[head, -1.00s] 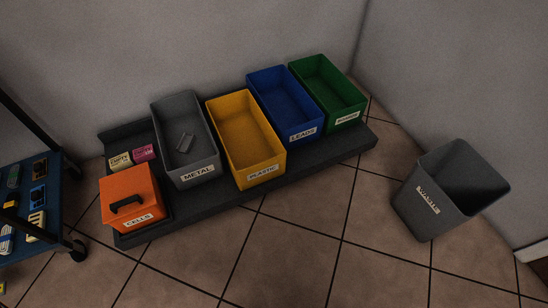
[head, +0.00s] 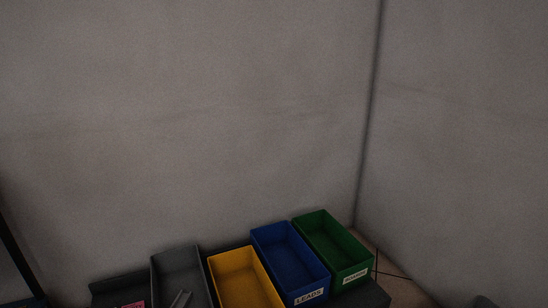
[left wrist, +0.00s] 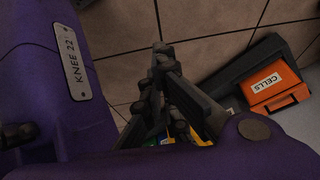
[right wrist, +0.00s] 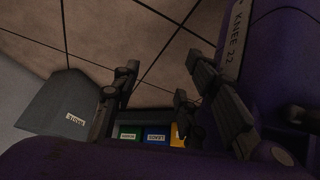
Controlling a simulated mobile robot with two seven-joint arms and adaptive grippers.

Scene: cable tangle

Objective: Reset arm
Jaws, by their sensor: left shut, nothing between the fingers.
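In the left wrist view my left gripper (left wrist: 164,62) has its dark fingers together and holds nothing. It hangs over the tiled floor, to the left of the orange CELLS box (left wrist: 274,88). In the right wrist view my right gripper (right wrist: 163,68) has its fingers spread apart, with nothing seen held between them. Below and behind its fingers show small parts of the green bin (right wrist: 130,131) and blue bin (right wrist: 155,133). Neither gripper shows in the head view, which is mostly bare wall.
At the bottom of the head view stand a grey bin (head: 176,262), a yellow bin (head: 236,265), a blue LEADS bin (head: 288,250) and a green bin (head: 331,240). A grey waste bin (right wrist: 68,108) stands at left in the right wrist view. Purple links of mine are close to both wrist cameras.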

